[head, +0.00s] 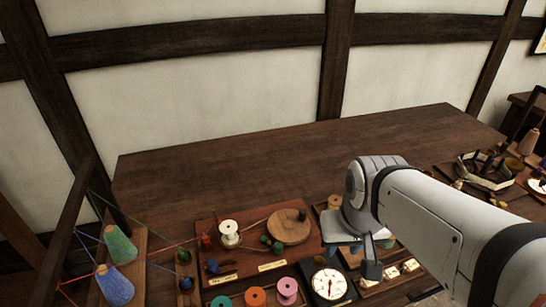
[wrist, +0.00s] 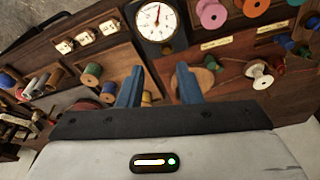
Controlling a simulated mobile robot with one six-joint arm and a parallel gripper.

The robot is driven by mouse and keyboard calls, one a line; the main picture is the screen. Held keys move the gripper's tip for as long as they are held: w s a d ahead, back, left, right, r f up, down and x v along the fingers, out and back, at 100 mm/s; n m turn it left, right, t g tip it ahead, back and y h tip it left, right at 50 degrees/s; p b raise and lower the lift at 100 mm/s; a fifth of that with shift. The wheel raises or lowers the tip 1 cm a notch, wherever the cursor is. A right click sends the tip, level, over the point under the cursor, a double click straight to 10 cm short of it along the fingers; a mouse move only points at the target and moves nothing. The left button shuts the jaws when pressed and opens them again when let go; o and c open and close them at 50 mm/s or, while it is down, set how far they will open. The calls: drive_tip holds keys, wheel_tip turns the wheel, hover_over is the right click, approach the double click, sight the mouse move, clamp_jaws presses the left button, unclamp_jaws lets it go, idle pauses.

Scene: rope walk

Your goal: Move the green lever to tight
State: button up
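Small dark green knobs (head: 272,245) sit on the brown wooden board (head: 240,256), just left of a round wooden disc (head: 289,227) in the head view. They look like the green lever, but its exact handle and setting are too small to tell. A pale label (head: 272,265) lies just in front of them, its wording unreadable. My gripper (head: 358,246) is to the right of the board and its knobs, above the table. In the wrist view my gripper (wrist: 160,76) has its two blue fingers wide apart with nothing between them.
A white spool (head: 229,233) stands upright on the board. A white dial (head: 328,284) and coloured spools (head: 287,290) line the front. Cone spools with threads (head: 119,244) stand at left. The back of the table (head: 230,168) is clear.

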drive_tip(key=shift+s+d, duration=0.1)
drive_tip(key=n+g+p, duration=0.2)
drive_tip(key=g+p, duration=0.1)
drive_tip(key=p, duration=1.2)
hover_over(278, 246)
wheel_tip(278, 246, down, 6)
drive_tip(key=r, duration=0.1)
wheel_tip(278, 246, down, 11)
drive_tip(key=b, duration=0.8)
drive_tip(key=shift+d+f, duration=0.1)
